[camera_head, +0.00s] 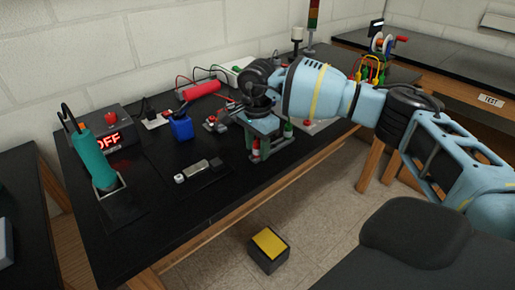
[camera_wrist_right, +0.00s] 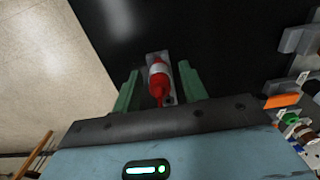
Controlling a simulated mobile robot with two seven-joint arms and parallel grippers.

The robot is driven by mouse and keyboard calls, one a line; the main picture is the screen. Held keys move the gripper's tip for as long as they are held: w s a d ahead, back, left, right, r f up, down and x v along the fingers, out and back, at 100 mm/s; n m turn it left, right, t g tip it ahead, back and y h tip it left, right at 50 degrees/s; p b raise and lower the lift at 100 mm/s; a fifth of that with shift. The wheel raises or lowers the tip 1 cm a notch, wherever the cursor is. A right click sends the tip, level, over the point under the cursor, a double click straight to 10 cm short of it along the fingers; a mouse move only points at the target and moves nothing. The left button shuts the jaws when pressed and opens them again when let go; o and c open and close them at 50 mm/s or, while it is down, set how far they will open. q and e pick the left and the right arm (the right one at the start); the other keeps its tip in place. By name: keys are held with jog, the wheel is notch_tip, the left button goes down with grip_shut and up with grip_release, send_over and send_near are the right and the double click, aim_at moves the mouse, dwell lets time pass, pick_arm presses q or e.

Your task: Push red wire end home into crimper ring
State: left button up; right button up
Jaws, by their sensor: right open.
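My right gripper (camera_head: 272,145) points down over the right part of the black bench. In the right wrist view its two green fingers (camera_wrist_right: 159,87) stand apart. Between them is a red piece with a white band (camera_wrist_right: 158,78), in front of a small grey metal plate (camera_wrist_right: 170,95). The fingers look clear of it on both sides. I cannot tell whether this piece is the red wire end or part of the crimper. The crimper ring cannot be made out. My left gripper is not in view.
A yellow-topped box (camera_head: 269,242) is on the floor. The bench's front left is clear.

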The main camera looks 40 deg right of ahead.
aim_at(257, 142)
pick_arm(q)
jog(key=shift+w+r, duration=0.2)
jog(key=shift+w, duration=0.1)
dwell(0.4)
pick_arm(e)
grip_shut()
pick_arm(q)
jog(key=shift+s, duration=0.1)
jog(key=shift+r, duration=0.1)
pick_arm(e)
jog(key=shift+r, duration=0.2)
